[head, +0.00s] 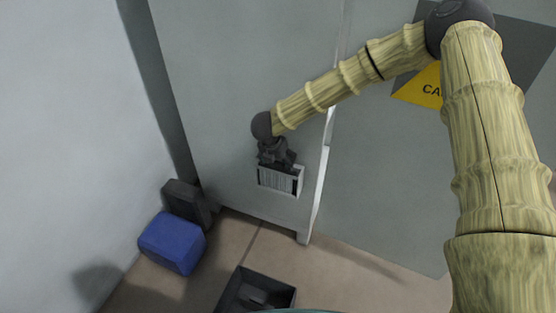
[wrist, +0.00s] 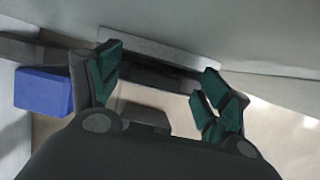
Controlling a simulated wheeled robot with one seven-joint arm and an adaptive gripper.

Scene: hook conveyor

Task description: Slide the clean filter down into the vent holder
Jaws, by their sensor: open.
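The vent holder (head: 301,181) is a pale frame low on the grey cabinet panel in the head view. A pale, dark-striped panel that looks like the filter (head: 278,180) sits within it, upright; how deep it sits I cannot tell. My gripper (head: 278,164) is just above its top edge. In the wrist view my gripper (wrist: 160,88) is open, its green-padded fingers spread apart with nothing held between them. A pale bar with a dark strip under it, probably the holder's edge (wrist: 160,50), runs just beyond the fingertips. My gripper hides part of the filter's top.
A blue box (head: 173,242) and a dark box (head: 187,203) stand on the floor at the left. An open dark bin (head: 255,290) with a dark item inside is at the bottom. A yellow sign (head: 420,88) is on the panel behind my arm. Bare floor lies right of the bin.

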